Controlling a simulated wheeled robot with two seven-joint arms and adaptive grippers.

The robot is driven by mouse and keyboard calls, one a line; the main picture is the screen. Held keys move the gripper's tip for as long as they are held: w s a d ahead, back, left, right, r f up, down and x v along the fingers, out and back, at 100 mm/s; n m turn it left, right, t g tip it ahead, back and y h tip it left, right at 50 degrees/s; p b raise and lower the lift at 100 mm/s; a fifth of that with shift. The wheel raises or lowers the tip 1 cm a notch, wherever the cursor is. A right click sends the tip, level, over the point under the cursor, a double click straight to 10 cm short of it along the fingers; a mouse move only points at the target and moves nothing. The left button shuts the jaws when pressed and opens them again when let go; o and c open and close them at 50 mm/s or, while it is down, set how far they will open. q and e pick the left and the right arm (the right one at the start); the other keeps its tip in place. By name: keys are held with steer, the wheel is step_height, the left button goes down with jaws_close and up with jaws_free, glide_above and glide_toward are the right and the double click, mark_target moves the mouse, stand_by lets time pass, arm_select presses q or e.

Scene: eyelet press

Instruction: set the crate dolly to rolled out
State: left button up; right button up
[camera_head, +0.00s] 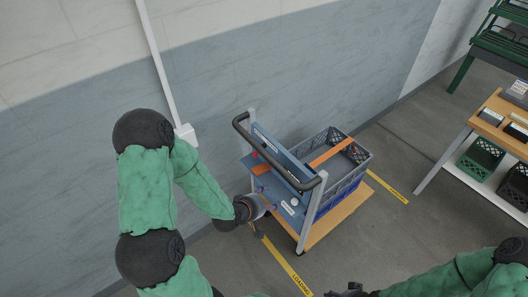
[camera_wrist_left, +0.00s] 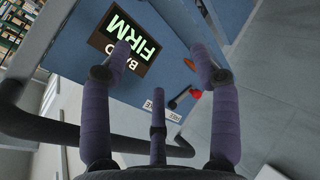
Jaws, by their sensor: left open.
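The crate dolly has a wooden base (camera_head: 325,228), a blue panel (camera_head: 285,158) and a black push handle (camera_head: 275,160). It stands against the wall, carrying a grey-blue crate (camera_head: 345,185) with an orange strap (camera_head: 331,153). My left gripper (camera_head: 258,208) is at the dolly's near left side, by the panel. In the left wrist view my left gripper (camera_wrist_left: 160,52) is open, with the handle (camera_wrist_left: 50,127) crossing beyond its fingers. A display (camera_wrist_left: 125,45) reads "BAND FIRM", and a red-tipped lever (camera_wrist_left: 185,97) sits by small labels. My right gripper (camera_head: 353,291) is partly cut off below.
A yellow floor line (camera_head: 285,264) marked "LOADING" runs in front of the dolly; another (camera_head: 388,188) lies to its right. The floor between dolly and table is clear.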

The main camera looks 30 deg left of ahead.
mark_target(262, 153)
arm_select(q)
steer(key=a+r+n+t+y, duration=0.2)
steer(key=a+r+n+t, duration=0.4)
steer(key=r, duration=0.7)
steer(key=shift+m, duration=0.5)
steer(key=w+b, duration=0.1)
steer(key=w, duration=0.2)
steer(key=w+a+f+b, duration=0.1)
steer(key=w, duration=0.3)
steer(key=w+b, duration=0.1)
steer(key=w, duration=0.2)
steer(key=shift+w+a+f, duration=0.15)
steer(key=shift+w+f, duration=0.05)
steer(key=shift+f, duration=0.05)
